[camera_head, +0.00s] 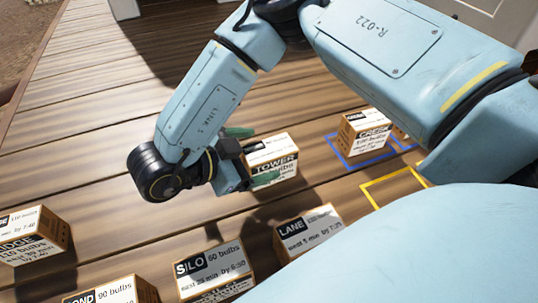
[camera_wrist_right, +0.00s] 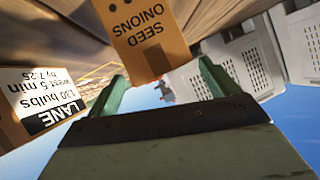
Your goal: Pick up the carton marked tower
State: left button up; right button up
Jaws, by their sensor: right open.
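The carton marked TOWER (camera_head: 272,160) stands upright on the wooden deck, with a white label on its top and front. My right gripper (camera_head: 252,155) is open beside it, with one green fingertip by its far left corner and the other near its front face. In the right wrist view, a brown carton face reading SEED ONIONS upside down (camera_wrist_right: 145,40) shows ahead of the two spread green fingers (camera_wrist_right: 163,82); it appears to be the same carton. Whether the fingers touch it I cannot tell. My left gripper is not in view.
The LANE carton (camera_head: 306,231) and SILO carton (camera_head: 214,270) stand in front, with more cartons at lower left. The CRESS carton (camera_head: 363,131) stands in a blue outline (camera_head: 346,160); a yellow outline (camera_head: 374,203) lies nearby. The deck (camera_head: 70,130) at left is clear.

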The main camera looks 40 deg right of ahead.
jog(key=shift+x, duration=0.95)
jog(key=shift+a, duration=0.1)
jog(key=shift+c, duration=0.4)
jog(key=c, duration=1.2)
jog(key=shift+r, duration=0.1)
jog(key=shift+c, duration=0.7)
jog(key=shift+r, duration=0.1)
